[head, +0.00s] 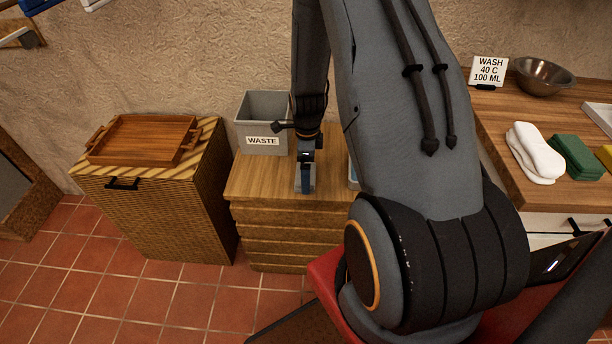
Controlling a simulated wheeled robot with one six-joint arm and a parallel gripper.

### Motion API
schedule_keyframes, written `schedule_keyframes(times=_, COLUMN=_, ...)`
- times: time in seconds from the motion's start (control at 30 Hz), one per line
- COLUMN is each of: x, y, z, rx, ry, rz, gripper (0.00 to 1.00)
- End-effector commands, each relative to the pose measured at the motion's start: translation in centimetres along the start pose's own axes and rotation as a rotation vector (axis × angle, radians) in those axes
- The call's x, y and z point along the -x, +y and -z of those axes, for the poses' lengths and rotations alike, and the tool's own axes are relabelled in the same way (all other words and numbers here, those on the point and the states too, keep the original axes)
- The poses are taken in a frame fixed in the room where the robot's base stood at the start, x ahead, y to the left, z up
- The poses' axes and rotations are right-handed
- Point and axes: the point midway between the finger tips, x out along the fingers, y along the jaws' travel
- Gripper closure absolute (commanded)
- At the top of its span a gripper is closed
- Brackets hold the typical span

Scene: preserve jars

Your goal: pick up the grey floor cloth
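My gripper (305,184) points down over the top of a low wooden chest (262,178) in the middle. Its fingers are small and dark here, and I cannot tell whether they are open or shut. A small grey patch shows around the fingertips, but I cannot tell whether it is the grey floor cloth or part of the gripper. No other grey cloth shows clearly. My arm hides the right part of the chest top, where a pale blue-white edge (353,175) peeks out.
A grey bin marked WASTE (263,108) stands at the chest's back left. A wicker hamper (160,215) bears a wooden tray (140,139). On the right counter (500,120) are a white cloth (536,154), a green cloth (576,158), a metal bowl (543,77) and a wash sign (489,71).

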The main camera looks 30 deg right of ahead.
Motion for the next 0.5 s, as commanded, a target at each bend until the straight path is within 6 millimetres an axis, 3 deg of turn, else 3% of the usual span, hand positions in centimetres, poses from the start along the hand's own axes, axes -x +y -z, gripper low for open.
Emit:
schedule_keyframes(times=0.13, x=-1.08, y=0.03, z=0.02, rx=0.000, ry=0.000, rz=-0.001, gripper=0.00)
schedule_keyframes(times=0.4, x=-1.27, y=0.02, z=0.00, rx=0.001, ry=0.000, rz=0.000, gripper=0.00)
schedule_keyframes(times=0.5, x=-1.26, y=0.01, z=0.01, rx=0.001, ry=0.000, rz=0.000, gripper=0.17)
